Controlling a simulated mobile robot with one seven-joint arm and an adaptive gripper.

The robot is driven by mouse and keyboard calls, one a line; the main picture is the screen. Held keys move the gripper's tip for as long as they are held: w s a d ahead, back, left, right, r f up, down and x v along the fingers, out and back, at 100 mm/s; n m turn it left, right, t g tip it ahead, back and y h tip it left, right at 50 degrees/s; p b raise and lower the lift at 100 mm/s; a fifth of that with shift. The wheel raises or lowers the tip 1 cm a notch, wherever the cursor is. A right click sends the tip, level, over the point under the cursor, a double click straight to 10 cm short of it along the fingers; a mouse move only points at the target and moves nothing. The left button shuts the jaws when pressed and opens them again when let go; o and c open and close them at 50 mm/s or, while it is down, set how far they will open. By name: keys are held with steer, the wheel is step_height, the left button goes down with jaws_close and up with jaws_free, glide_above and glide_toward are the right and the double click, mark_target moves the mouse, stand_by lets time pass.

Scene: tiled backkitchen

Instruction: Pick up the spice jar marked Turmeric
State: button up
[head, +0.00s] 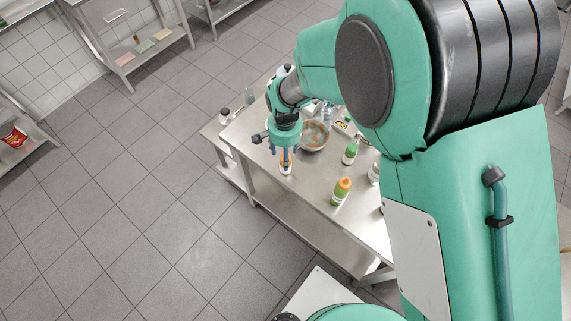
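A steel table (310,205) holds several small jars. My gripper (287,158) points down at the table's left part, with its fingers around or just in front of a small jar (286,170) with an orange upper part and a pale label. I cannot tell whether the fingers touch it. A larger orange-capped jar (341,191) with a green and white body stands nearer the front. A green-capped jar (350,154) stands behind it. The labels are too small to read, so I cannot tell which jar is marked Turmeric.
A metal bowl (314,136) stands right of my gripper. My arm hides the table's right side. The tiled floor (150,190) at left is clear.

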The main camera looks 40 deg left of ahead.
steer(key=shift+f, duration=0.35)
steer(key=shift+w+f, duration=0.1)
steer(key=shift+f, duration=2.5)
steer(key=c, duration=1.3)
